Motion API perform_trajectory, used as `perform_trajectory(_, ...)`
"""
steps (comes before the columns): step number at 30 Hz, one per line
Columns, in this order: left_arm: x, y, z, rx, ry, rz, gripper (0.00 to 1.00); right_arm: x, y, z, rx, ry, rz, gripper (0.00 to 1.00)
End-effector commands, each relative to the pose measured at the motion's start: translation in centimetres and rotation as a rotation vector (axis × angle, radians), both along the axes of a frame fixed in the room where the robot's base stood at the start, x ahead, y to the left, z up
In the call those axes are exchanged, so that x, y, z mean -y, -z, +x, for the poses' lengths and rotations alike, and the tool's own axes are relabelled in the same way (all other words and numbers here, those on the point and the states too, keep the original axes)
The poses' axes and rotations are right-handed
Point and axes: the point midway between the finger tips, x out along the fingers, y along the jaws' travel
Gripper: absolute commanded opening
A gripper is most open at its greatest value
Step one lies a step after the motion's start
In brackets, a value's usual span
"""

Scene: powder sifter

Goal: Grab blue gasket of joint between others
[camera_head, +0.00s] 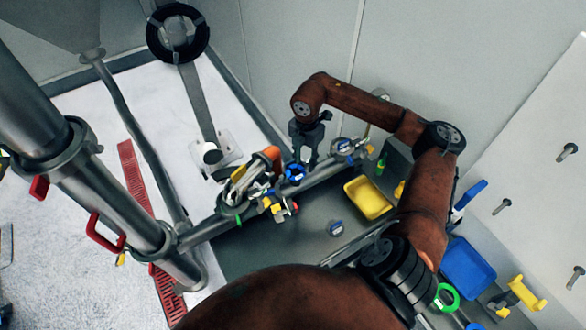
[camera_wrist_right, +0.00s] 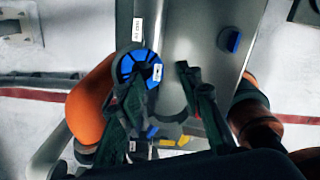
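A blue ring-shaped gasket (camera_head: 294,172) sits at the pipe joint, among metal pipe parts. In the right wrist view a round blue part with dark segments (camera_wrist_right: 127,68), seemingly the same gasket, lies by the left finger. My right gripper (camera_head: 304,158) points down just above the blue gasket. In the right wrist view its two dark fingers (camera_wrist_right: 160,85) are apart, with nothing clearly held between them. Whether a finger touches the gasket I cannot tell.
A round gauge-like part (camera_head: 344,147) is to the right. A yellow tray (camera_head: 368,198) and a small blue-topped part (camera_head: 336,228) rest on the grey table (camera_head: 270,250), which has bare room in front.

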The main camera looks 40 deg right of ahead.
Motion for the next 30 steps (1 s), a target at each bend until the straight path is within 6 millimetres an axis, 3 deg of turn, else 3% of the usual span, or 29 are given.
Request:
perform_trajectory(8,-0.1,-1.2,-3.1,-0.039,-0.008,0.002,0.4,-0.9,3.2,0.6,-0.001,-0.01,0.005,0.33)
perform_trajectory(15,-0.1,-1.8,-1.6,-0.019,-0.004,0.001,0.4,-0.7,5.9,0.6,0.0,-0.006,0.002,0.33)
perform_trajectory(21,0.0,-1.8,-0.2,-0.001,-0.001,0.0,0.4,-0.7,6.2,0.6,0.002,-0.006,0.002,0.33)
perform_trajectory(30,0.0,-1.6,-0.8,-0.009,-0.002,0.0,0.4,-0.6,6.3,0.5,0.002,-0.005,0.002,0.33)
